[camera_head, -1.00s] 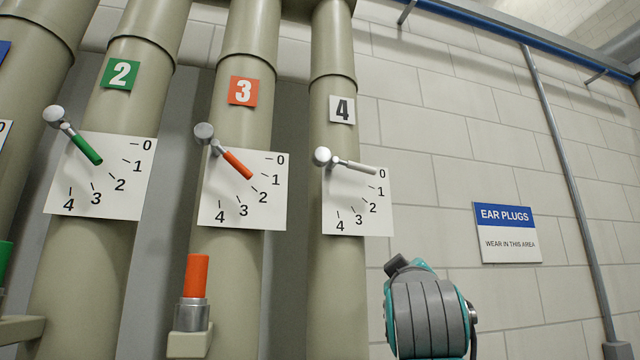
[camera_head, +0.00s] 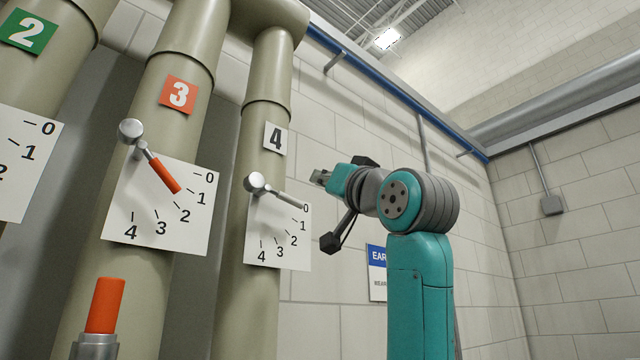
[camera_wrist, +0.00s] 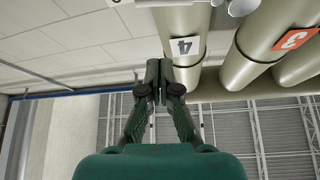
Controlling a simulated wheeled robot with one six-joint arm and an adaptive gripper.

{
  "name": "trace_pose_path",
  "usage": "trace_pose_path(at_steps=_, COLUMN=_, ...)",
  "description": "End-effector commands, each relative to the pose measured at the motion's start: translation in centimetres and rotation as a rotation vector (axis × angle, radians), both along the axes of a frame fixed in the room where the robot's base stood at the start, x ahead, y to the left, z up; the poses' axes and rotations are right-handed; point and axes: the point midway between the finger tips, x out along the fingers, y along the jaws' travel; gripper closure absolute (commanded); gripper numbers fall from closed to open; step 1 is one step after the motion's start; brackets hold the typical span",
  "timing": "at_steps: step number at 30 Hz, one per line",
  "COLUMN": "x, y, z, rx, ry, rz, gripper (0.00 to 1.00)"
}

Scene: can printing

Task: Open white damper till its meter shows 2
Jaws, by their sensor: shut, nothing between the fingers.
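The white damper handle (camera_head: 289,199) sits on pipe 4, and its tip points at 0 on the white meter plate (camera_head: 268,236). Its round silver knob (camera_head: 254,183) is at the left end. My gripper (camera_head: 318,176) is to the right of the handle and slightly above its tip, apart from it. The wrist view does not clearly show the white handle.
Pipe 3 has an orange damper handle (camera_head: 164,175) pointing between 1 and 2. An orange cylinder (camera_head: 105,306) stands at the lower left. A blue and white ear plugs sign (camera_head: 377,272) on the wall is partly behind my arm.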

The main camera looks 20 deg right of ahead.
Motion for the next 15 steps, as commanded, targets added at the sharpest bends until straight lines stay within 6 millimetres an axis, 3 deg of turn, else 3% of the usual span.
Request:
trace_pose_path(at_steps=12, x=5.2, y=1.2, z=3.0, rx=0.000, ry=0.001, rz=0.000, gripper=1.00)
trace_pose_path(at_steps=15, x=5.7, y=1.4, z=2.5, rx=-0.001, ry=0.001, rz=-0.001, gripper=1.00)
